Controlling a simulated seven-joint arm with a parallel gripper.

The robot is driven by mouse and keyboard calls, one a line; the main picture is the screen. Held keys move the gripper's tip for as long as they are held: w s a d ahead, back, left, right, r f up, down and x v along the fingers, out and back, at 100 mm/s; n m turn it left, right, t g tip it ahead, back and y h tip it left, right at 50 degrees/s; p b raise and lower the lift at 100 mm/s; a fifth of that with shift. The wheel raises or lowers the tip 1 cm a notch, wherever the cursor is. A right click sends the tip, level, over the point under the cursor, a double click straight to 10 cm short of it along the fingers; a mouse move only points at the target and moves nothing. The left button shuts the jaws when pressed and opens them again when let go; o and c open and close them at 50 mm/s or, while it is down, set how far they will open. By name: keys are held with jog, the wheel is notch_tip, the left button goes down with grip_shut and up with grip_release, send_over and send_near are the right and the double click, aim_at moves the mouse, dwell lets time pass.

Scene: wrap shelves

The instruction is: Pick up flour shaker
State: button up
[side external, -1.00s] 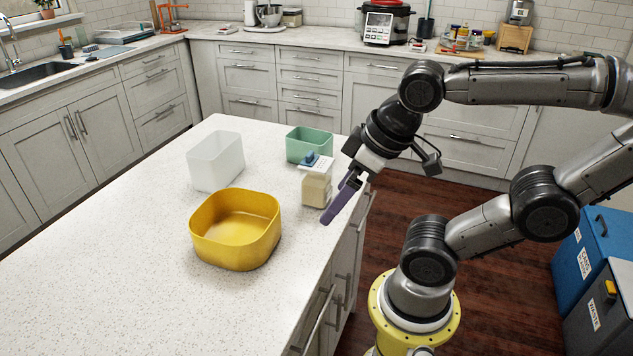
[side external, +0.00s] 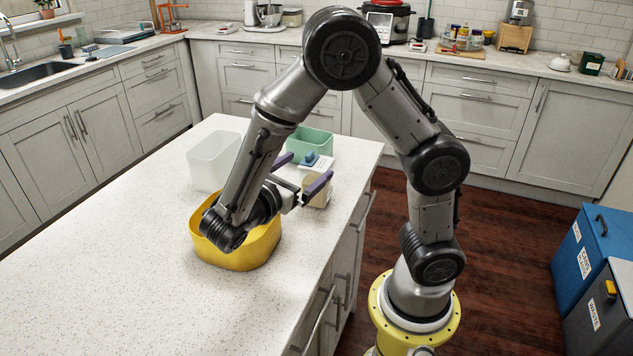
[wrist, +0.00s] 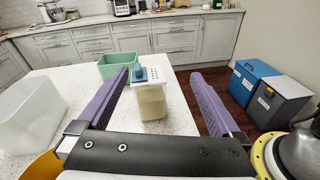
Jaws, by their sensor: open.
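The flour shaker (side external: 318,190) is a clear container of cream-coloured flour with a white perforated lid and a blue part on top. It stands upright on the island counter near its right edge. In the wrist view the shaker (wrist: 151,98) shows ahead, between the two purple fingers. My gripper (side external: 303,170) is open and empty, pointing roughly level at the shaker. In the side view one finger crosses in front of the shaker's upper part. In the wrist view the fingers (wrist: 162,82) lie either side of it; I cannot tell whether either touches it.
A green bin (side external: 312,143) stands just behind the shaker. A translucent white bin (side external: 208,166) stands to the left. A yellow bin (side external: 240,257) sits below my wrist, partly hidden by it. The counter's front left (side external: 120,270) is clear.

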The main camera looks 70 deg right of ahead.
jog(key=w+a+f+n+t+h, duration=0.1)
jog(key=w+a+f+n+t, duration=0.1)
jog(key=a+f+n, duration=0.15)
send_near(316, 162)
jog(key=d, duration=0.5)
jog(key=shift+d, duration=2.55)
jog(key=shift+c, duration=0.3)
jog(key=shift+r, duration=0.1)
grip_shut()
